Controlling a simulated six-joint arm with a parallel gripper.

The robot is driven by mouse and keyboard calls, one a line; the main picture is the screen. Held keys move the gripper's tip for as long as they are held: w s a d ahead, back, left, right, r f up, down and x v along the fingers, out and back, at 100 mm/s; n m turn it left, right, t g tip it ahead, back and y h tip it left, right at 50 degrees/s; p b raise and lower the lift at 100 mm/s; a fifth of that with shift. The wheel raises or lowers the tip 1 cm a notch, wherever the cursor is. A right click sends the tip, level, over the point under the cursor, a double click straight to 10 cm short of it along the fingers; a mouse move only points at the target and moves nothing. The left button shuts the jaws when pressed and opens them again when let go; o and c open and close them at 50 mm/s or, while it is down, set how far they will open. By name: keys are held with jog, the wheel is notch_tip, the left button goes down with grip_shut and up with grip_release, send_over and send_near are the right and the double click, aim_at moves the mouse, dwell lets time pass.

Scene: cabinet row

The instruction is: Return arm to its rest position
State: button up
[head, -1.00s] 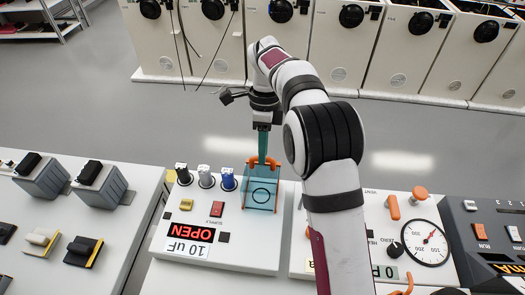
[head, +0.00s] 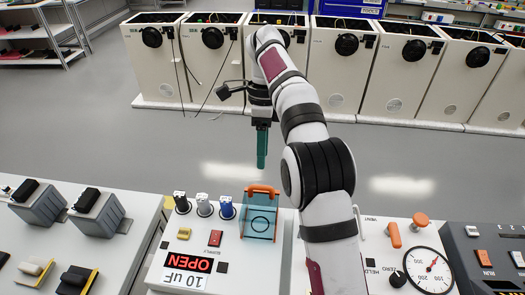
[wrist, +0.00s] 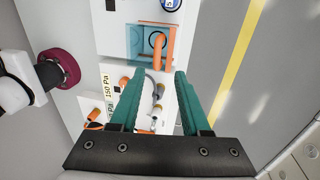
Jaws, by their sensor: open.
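My arm reaches out over the benches from the lower right in the head view. My gripper (head: 262,150) hangs downward with teal fingers, above and beyond the back edge of the white panel (head: 185,240). In the wrist view my gripper (wrist: 160,88) shows two teal fingers spread apart with nothing between them. A clear teal cover with an orange handle (head: 260,214) stands on the panel, apart from the fingers. The cover also shows in the wrist view (wrist: 138,42), beyond the fingertips.
A panel with a round gauge (head: 428,270) and orange levers stands to the right. Grey blocks (head: 40,205) stand on the left bench. A row of white cabinets (head: 340,65) lines the back. Grey floor (head: 190,140) between is clear.

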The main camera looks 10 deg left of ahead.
jog(key=s+d+r+n+t+y, duration=0.1)
jog(key=s+d+r+n, duration=0.3)
jog(key=s, duration=0.4)
jog(key=s+d+r+n, duration=0.1)
jog(key=s+d+n, duration=0.2)
jog(key=s+d, duration=0.45)
jog(key=s+f+n, duration=0.2)
jog(key=s+f, duration=0.2)
jog(key=s, duration=0.4)
jog(key=s+d+f+n+t, duration=0.1)
jog(key=s+f+n, duration=0.2)
jog(key=s, duration=0.6)
jog(key=shift+s+f+y, duration=0.15)
jog(key=shift+f+y, duration=0.25)
jog(key=shift+f, duration=0.1)
